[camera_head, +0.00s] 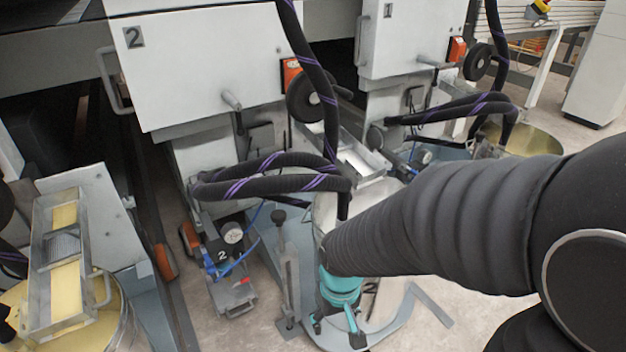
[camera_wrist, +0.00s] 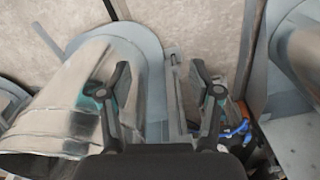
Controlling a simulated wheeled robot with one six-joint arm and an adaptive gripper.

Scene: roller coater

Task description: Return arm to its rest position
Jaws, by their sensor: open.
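My arm (camera_head: 440,225), in a black ribbed sleeve, reaches from the right edge to the middle of the head view. My gripper (camera_head: 336,328), with teal parts, points down at its end, near the floor stand by machine 2. In the wrist view my gripper (camera_wrist: 160,75) shows two dark fingers spread apart with nothing between them. Whether the fingers touch anything is unclear.
Machine 2 (camera_head: 205,65) and machine 1 (camera_head: 415,35) stand behind, with black hoses (camera_head: 270,185) hanging close to my arm. A gauge (camera_head: 232,233) with blue tubing is left of my gripper. A yellow-filled tray (camera_head: 65,270) is at far left. Some floor (camera_head: 470,320) is clear at lower right.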

